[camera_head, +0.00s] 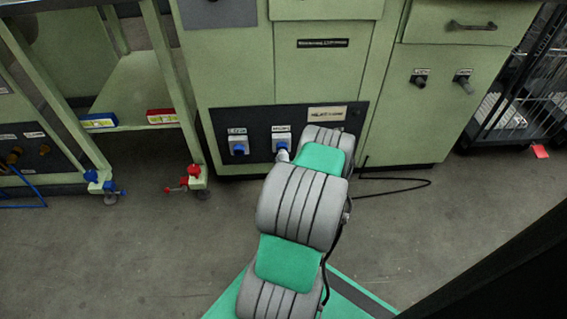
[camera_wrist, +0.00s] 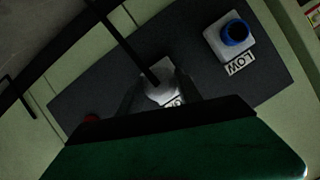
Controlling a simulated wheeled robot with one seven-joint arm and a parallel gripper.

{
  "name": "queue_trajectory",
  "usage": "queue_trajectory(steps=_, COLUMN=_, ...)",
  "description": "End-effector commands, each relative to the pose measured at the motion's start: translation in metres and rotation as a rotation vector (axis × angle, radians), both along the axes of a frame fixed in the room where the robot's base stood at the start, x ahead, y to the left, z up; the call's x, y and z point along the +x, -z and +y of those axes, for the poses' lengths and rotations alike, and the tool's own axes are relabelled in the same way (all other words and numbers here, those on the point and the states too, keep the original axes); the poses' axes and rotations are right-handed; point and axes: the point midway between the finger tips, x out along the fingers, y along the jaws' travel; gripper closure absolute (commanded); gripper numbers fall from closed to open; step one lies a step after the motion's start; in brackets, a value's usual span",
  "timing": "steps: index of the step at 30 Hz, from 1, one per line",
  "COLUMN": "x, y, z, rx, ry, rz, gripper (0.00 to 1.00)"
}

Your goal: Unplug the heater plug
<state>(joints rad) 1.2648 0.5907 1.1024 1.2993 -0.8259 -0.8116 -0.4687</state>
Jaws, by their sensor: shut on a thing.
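In the wrist view, a pale plug (camera_wrist: 158,95) with a black cable (camera_wrist: 122,40) sits at the dark socket panel (camera_wrist: 90,85). My gripper (camera_wrist: 160,84) is shut on this plug, one dark finger on each side. A partly hidden label lies just below it. Whether the plug is fully seated in its socket cannot be told. In the head view, my arm reaches the panel (camera_head: 262,118) on the green cabinet and hides most of the gripper and plug.
An empty socket (camera_wrist: 235,35) with a blue ring, labelled LOW, is on the same panel. A black cable (camera_head: 400,181) loops on the floor to the right. A green shelf frame (camera_head: 165,75) with red and blue boxes stands left.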

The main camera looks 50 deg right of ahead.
Motion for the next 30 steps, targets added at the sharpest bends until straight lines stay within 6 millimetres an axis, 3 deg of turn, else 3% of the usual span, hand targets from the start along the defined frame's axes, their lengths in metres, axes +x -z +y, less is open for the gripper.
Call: queue_trajectory(steps=30, x=-0.018, y=-0.001, z=0.02, rx=-0.001, ry=-0.001, rz=-0.001, gripper=1.0)
